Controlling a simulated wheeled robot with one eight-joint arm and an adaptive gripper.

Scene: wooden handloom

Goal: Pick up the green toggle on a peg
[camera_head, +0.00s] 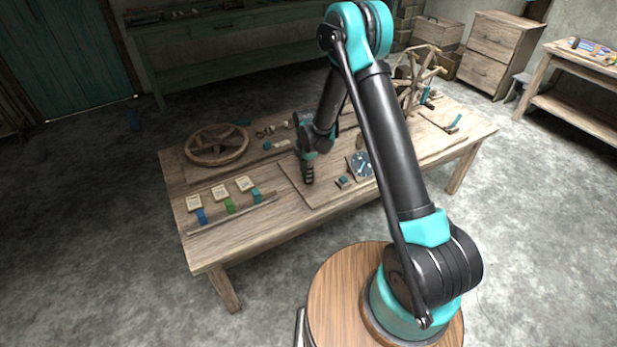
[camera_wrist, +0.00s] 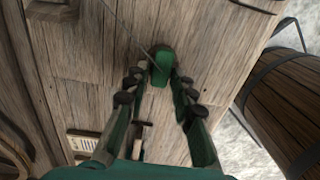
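The green toggle (camera_wrist: 162,66) shows in the wrist view as a small green block against the wooden table top, just beyond and between my fingertips. My gripper (camera_wrist: 157,82) has its two dark-tipped fingers apart, one on each side of the toggle's near end. I cannot tell whether either finger touches it, and its peg is not clearly visible. In the head view my gripper (camera_head: 307,178) points down low over the middle of the table, and I cannot make out the toggle there.
The wooden table (camera_head: 240,243) holds a spoked wheel (camera_head: 216,145) at the left. Pale cards and blue, green and teal pieces (camera_head: 230,206) lie along the front left. A wooden frame (camera_head: 417,80) stands behind my arm.

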